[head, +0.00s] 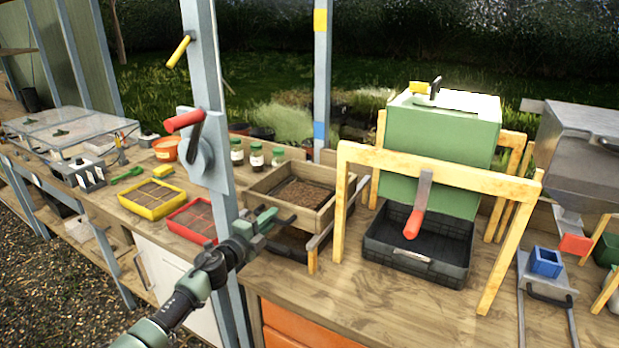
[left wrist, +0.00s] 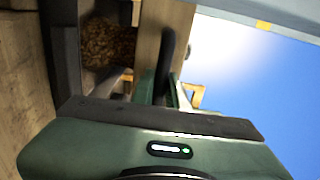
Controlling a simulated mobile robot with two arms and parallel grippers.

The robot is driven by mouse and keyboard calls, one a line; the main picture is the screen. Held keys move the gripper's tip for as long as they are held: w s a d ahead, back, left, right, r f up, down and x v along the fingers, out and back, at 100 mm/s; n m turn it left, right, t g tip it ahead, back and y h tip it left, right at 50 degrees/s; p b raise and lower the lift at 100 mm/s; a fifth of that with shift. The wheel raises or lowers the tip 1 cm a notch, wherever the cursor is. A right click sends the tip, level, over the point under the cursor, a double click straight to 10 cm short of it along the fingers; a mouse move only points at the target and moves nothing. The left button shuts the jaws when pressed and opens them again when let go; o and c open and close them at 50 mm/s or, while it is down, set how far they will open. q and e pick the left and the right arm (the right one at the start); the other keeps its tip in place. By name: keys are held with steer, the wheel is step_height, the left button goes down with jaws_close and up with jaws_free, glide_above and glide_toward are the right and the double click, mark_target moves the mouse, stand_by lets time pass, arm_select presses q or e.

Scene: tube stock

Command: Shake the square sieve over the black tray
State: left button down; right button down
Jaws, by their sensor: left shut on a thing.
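The square sieve (head: 323,222) is a wooden box frame with brown, crumbly material inside, right of the blue-grey post in the head view. In the left wrist view the dark handle (left wrist: 166,62) runs into the jaws (left wrist: 160,95), beside the sieve's wooden wall (left wrist: 150,28). The exact gap between sieve and tray is hard to tell. My right gripper is not in view.
A blue-grey post (head: 228,262) with a red-handled crank stands close to my left arm. A green hopper (head: 440,150) in a wooden frame, with another black tray (head: 448,273) below, stands to the right. Yellow (head: 153,213) and red (head: 205,236) seed trays lie left.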

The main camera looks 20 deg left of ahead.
arm_select(q)
steer(key=w, duration=0.2)
steer(key=w+b, duration=0.1)
steer(key=w, duration=0.1)
steer(key=shift+w+d+f, duration=0.1)
steer(key=shift+w+d, duration=0.1)
steer(key=shift+w, duration=0.2)
steer(key=s+p, duration=0.2)
steer(key=s, duration=0.5)
steer(key=w+b, duration=0.2)
steer(key=w, duration=0.4)
steer(key=shift+w, duration=0.5)
jaws_free()
steer(key=shift+w, duration=0.1)
